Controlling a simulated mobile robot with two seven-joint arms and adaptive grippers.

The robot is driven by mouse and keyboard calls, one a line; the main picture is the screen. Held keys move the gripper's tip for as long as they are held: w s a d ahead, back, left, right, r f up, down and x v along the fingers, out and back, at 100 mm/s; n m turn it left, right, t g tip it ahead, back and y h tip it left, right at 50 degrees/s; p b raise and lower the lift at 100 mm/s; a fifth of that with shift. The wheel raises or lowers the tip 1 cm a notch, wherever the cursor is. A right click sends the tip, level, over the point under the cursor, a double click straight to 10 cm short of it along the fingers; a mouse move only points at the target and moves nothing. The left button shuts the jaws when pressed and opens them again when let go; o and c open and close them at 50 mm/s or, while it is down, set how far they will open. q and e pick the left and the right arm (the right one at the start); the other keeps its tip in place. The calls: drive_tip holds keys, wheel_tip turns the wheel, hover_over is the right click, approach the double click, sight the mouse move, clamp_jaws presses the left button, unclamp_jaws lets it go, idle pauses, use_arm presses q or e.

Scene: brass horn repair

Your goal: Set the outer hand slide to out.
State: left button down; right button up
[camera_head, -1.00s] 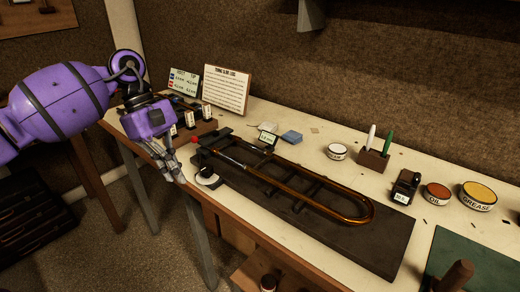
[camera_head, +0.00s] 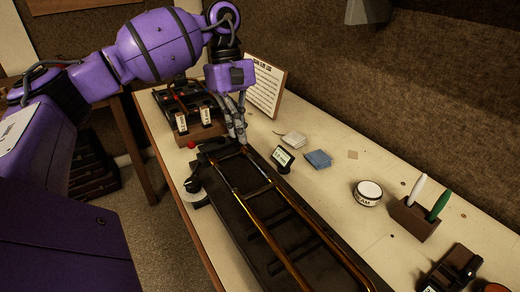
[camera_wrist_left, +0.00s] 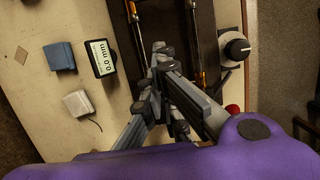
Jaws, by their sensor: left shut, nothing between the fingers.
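The brass outer hand slide (camera_head: 262,228) lies on a dark board (camera_head: 222,218), its two long tubes running toward the lower right; its bow end is cut off by the lower edge. My left gripper (camera_head: 241,139) is at the far end of the slide, fingers pointing down, shut and empty. In the left wrist view the fingers (camera_wrist_left: 165,85) lie close together between the two slide tubes (camera_wrist_left: 202,45); whether they touch anything there I cannot tell. A small display (camera_head: 283,159) beside the board reads 0.0 mm in the left wrist view (camera_wrist_left: 102,57). My right gripper is not in view.
A round dial (camera_head: 195,190) and a red knob (camera_head: 191,145) sit by the board's left edge. A sign (camera_head: 265,88) stands behind my gripper.

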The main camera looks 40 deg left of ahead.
use_arm(q)
drive_tip(key=x, duration=0.6)
drive_tip(key=p+x, duration=0.1)
drive_tip(key=x, duration=0.2)
drive_tip(key=shift+s+d+f, duration=0.2)
drive_tip(key=shift+s+f, duration=0.1)
drive_tip(key=d, duration=0.1)
drive_tip(key=s+d+r+p, duration=0.1)
drive_tip(key=d, duration=0.1)
drive_tip(key=shift+s+d, duration=0.15)
drive_tip(key=s+d, duration=0.1)
drive_tip(key=d, duration=0.1)
drive_tip(key=s+d, duration=0.1)
drive_tip(key=d, duration=0.2)
drive_tip(key=s+d, duration=0.1)
drive_tip(key=d, duration=0.2)
drive_tip(key=shift+s, duration=0.15)
drive_tip(key=shift+a+f, duration=0.1)
